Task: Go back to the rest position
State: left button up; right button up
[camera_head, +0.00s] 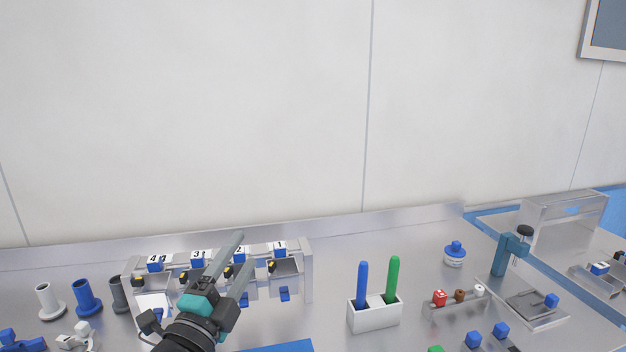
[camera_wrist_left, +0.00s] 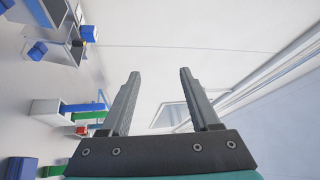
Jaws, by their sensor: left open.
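My left gripper (camera_head: 239,264) is raised in front of the numbered dispenser rack (camera_head: 308,270) in the head view. Its two fingers are apart with nothing between them. The left wrist view also shows the open, empty fingers of my left gripper (camera_wrist_left: 158,100), with wall behind them. My left arm hides part of the rack. My right gripper is in neither view.
A white holder (camera_head: 374,316) with a blue and a green stick stands right of the rack. Farther right are a small rail (camera_head: 455,308) and a teal clamp stand (camera_head: 500,255). Several cylinders, including a blue one (camera_head: 86,297), stand at left.

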pick_arm(q)
jog(key=s+a+f+n+g+y, duration=0.1)
jog(key=s+f+n+g+y, duration=0.1)
jog(key=f, duration=0.5)
jog(key=s+a+f+n+g+y, duration=0.2)
jog(key=s+f+n+g, duration=0.3)
jog(key=s+f+n, duration=0.2)
jog(key=s+a+f+n+g+y, duration=0.2)
jog(key=s+f+n+g, duration=0.1)
jog(key=s+f+n, duration=0.2)
jog(key=shift+s+a+f+g, duration=0.15)
jog(key=shift+s+f+g, duration=0.05)
jog(key=shift+s+f, duration=0.45)
jog(key=shift+s+a+f+g, duration=0.1)
jog(key=shift+s+f+g, duration=0.1)
jog(key=shift+s+f, duration=0.4)
jog(key=s+d+f+n+g, duration=0.1)
jog(key=s+f+n+g, duration=0.3)
jog(key=s, duration=0.8)
jog(key=s+f+m+g+b, duration=0.1)
jog(key=s+f+g+b, duration=0.15)
jog(key=f, duration=2.35)
jog(key=s+a+f+g+b, duration=0.1)
jog(key=s+a+f, duration=0.1)
jog(key=s+f, duration=1.2)
jog(key=shift+s+a+f+h, duration=0.2)
jog(key=shift+s+h, duration=0.1)
jog(key=shift+s, duration=0.5)
